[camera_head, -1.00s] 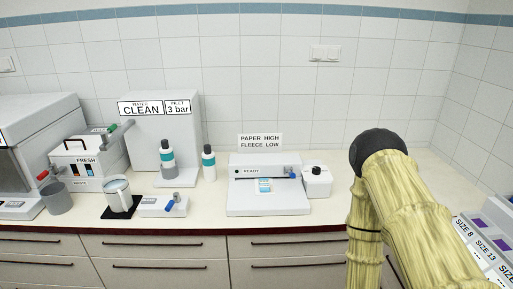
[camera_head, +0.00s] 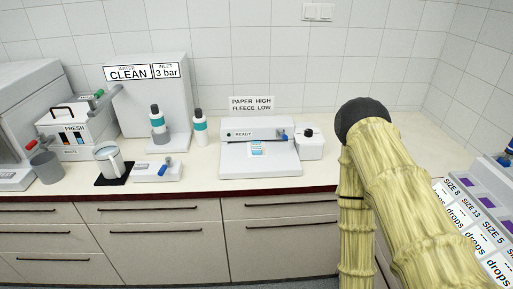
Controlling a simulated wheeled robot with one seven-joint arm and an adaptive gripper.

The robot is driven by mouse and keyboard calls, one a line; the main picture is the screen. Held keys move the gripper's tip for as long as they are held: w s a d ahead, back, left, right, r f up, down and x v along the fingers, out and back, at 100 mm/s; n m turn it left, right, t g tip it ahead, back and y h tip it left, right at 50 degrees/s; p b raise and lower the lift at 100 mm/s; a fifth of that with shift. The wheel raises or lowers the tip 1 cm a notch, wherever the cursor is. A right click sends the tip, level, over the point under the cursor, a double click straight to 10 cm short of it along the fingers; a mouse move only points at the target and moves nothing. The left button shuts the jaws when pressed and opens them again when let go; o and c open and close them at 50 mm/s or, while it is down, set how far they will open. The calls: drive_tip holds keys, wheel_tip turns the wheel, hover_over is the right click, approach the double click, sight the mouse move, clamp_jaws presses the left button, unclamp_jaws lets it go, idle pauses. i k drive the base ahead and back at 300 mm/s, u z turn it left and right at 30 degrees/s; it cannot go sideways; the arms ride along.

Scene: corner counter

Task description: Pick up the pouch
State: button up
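A small white and blue packet (camera_head: 257,148), which looks like the pouch, lies on the front of a light grey machine (camera_head: 285,166) marked READY, in the middle of the counter. It is small in the picture, and its exact shape is hard to tell. My arm shows at the right, with yellow links and a dark joint, to the right of the machine. My gripper is outside the picture.
A white box with a black knob (camera_head: 310,147) stands right of the machine. Two teal-banded bottles, including one (camera_head: 200,130), stand to its left. A jug (camera_head: 108,160) sits on a black mat (camera_head: 101,181). Labelled bins (camera_head: 471,198) are far right. Drawers (camera_head: 150,212) run below the counter edge.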

sight(258, 149)
drive_tip(key=k, duration=0.35)
drive_tip(key=u, duration=0.65)
drive_tip(key=i, duration=1.2)
drive_tip(key=z, duration=0.15)
